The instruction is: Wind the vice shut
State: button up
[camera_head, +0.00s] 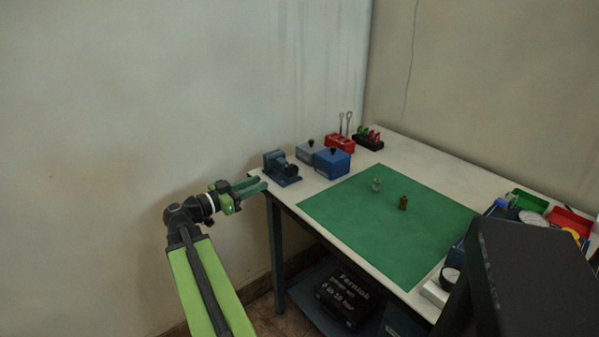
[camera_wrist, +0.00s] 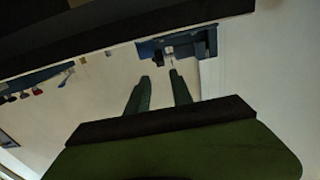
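The blue vice (camera_head: 281,167) stands at the left corner of the workbench, with a dark round part facing the mat. My gripper (camera_head: 264,184) is just left of the bench corner, close to the vice and apart from it. In the wrist view the vice (camera_wrist: 203,42) shows upside down beyond the fingertips. My gripper's two green fingers (camera_wrist: 160,77) are spread with an empty gap between them. The vice handle and the jaw gap are too small and dark to make out.
A red holder (camera_head: 340,143) and a black rack (camera_head: 369,140) are behind. The wall is close behind the bench.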

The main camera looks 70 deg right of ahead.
aim_at(292, 170)
jog(key=x, duration=1.7)
grip_shut()
